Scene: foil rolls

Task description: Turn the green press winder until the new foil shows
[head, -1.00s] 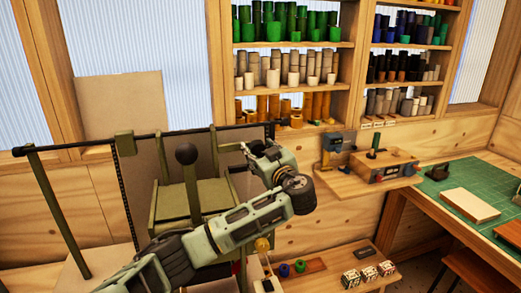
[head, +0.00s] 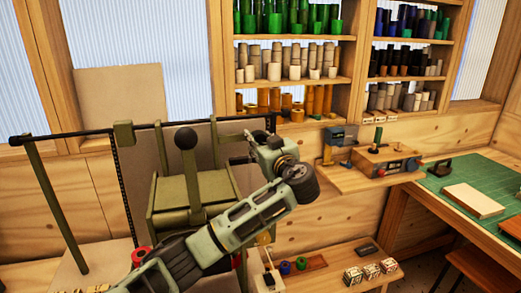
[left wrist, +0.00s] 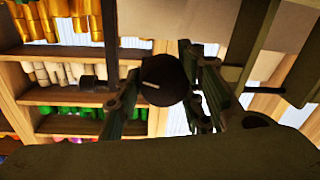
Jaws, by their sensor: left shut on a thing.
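The olive-green press (head: 190,192) stands at centre left in the head view, with a black-knobbed lever (head: 186,138) upright in front of it. My left arm reaches across its front to its upper right side. In the left wrist view my left gripper (left wrist: 160,88) is shut on a round dark winder knob (left wrist: 163,80) between its fingers. In the head view the fingers and knob are small and hard to make out. A red roll-like thing (head: 140,257) shows low beside my forearm. I cannot see any foil strip clearly. My right gripper is out of view.
A wall shelf (head: 290,85) holds several green, beige and gold rolls. A small bracket shelf (head: 345,180) carries devices. A low shelf (head: 335,283) holds small rolls and lettered blocks. A workbench with a green mat (head: 470,180) stands at right.

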